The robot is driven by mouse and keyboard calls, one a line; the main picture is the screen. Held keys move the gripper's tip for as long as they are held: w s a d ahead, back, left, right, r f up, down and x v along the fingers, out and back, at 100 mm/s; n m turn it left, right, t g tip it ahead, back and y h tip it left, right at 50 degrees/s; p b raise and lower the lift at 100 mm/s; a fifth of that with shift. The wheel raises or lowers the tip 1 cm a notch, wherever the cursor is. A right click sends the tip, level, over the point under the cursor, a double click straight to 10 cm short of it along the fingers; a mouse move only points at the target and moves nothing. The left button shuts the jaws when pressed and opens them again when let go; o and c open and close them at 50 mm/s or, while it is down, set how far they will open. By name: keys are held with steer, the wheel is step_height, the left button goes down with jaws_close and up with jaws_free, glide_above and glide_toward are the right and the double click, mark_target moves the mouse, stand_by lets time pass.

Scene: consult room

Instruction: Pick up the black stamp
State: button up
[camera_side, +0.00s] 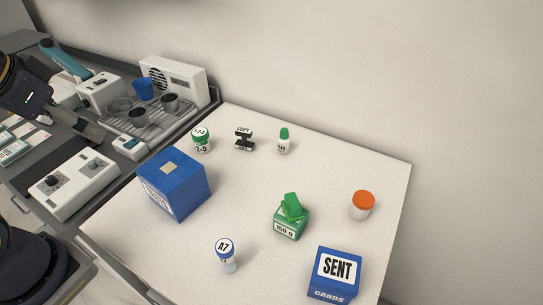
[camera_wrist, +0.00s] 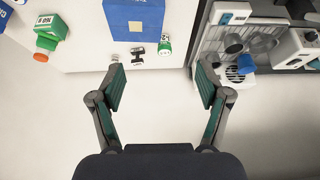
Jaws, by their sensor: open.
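The black stamp (camera_side: 244,139) stands upright at the back of the white tabletop in the side view, with a label reading COPY on top. It sits between a green-lidded jar (camera_side: 201,140) and a small white bottle with a green cap (camera_side: 284,141). In the wrist view the stamp (camera_wrist: 137,53) is small, near the table edge, beyond and between my fingertips. My gripper (camera_wrist: 161,76) is open and empty, its fingers spread wide. It is apart from the stamp; in the side view my arm is at the far left.
A large blue box (camera_side: 174,183) stands in front of the jar. A green box with a green piece on top (camera_side: 292,218), an orange-capped jar (camera_side: 362,205), a blue SENT box (camera_side: 335,273) and an A7 stamp (camera_side: 226,254) stand nearer. Equipment (camera_side: 158,112) fills the left counter.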

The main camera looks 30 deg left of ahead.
steer(key=w+r+n+t, duration=0.1)
steer(key=w+r+n, duration=0.4)
steer(key=w, duration=0.4)
steer(key=m+g+y, duration=0.1)
steer(key=m+g, duration=0.1)
steer(key=m, duration=0.1)
glide_above(243, 130)
steer(key=s, duration=0.2)
steer(key=f, duration=1.3)
steer(key=d+f, duration=0.1)
steer(key=f, duration=0.6)
steer(key=shift+w, duration=0.15)
steer(key=shift+s+a+x, duration=0.1)
steer(key=shift+x, duration=1.4)
steer(key=shift+s+a+x, duration=0.15)
steer(key=shift+x, duration=1.4)
